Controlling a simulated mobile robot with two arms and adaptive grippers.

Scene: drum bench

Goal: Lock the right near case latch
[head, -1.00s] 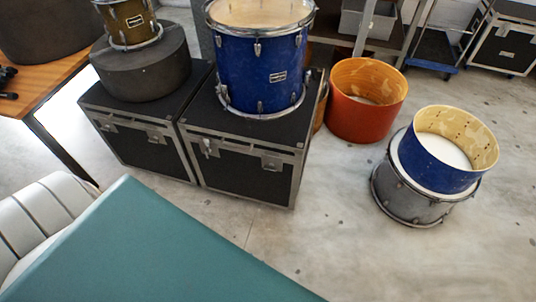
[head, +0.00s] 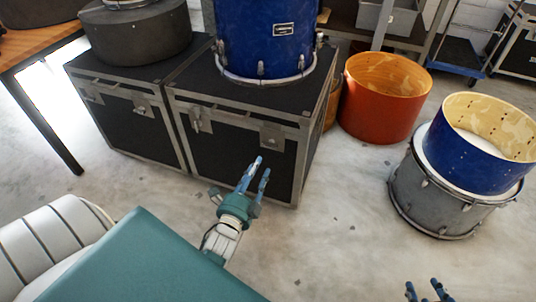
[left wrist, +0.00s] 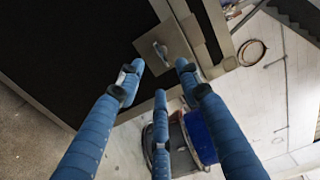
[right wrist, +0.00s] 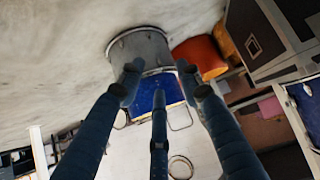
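The black flight case with metal edges (head: 240,152) stands on the floor under a blue drum. Its front has a latch at the right (head: 271,137) and another at the left (head: 197,122). The left wrist view shows a square latch plate with a small bright metal piece (left wrist: 161,50); whether it is locked I cannot tell. My left gripper (head: 258,170) is open and empty, its fingers pointing toward the case front, just below the right latch and apart from it. My right gripper (head: 428,291) is open and empty at the bottom right, over the floor.
A second black case (head: 125,128) stands close on the left. The blue drum (head: 266,40) sits on the case top. An orange drum shell (head: 380,105) and a grey drum (head: 432,200) stand to the right.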

